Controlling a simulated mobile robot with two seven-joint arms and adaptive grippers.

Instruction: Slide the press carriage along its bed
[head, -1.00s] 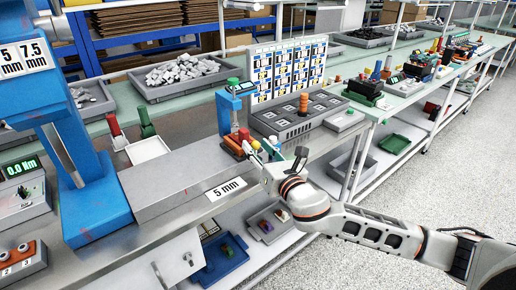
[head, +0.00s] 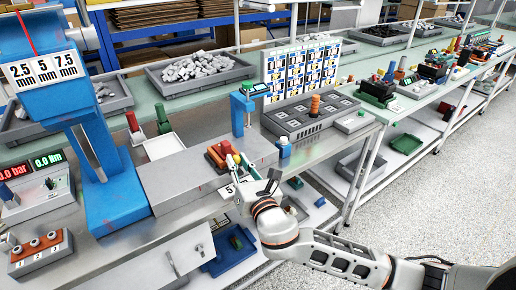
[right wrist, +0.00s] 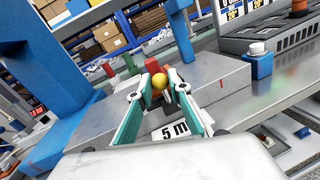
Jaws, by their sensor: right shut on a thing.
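The press carriage (head: 214,156), with red and orange parts on top, sits on the long grey metal bed (head: 172,178) in the head view. The blue press column (head: 118,196) stands at the bed's left end. My right gripper (head: 240,164) reaches in from the right and is at the carriage. In the right wrist view its fingers (right wrist: 160,92) close around a yellow ball knob (right wrist: 160,81), with a red block (right wrist: 152,65) just behind. A "5 mm" label (right wrist: 171,131) on the bed's front is partly hidden by the gripper. My left gripper is out of view.
A small blue stand (head: 241,112) with a green top rises behind the bed. A blue block with a white button (head: 284,148) stands to the right. Control boxes (head: 40,252) sit at the left.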

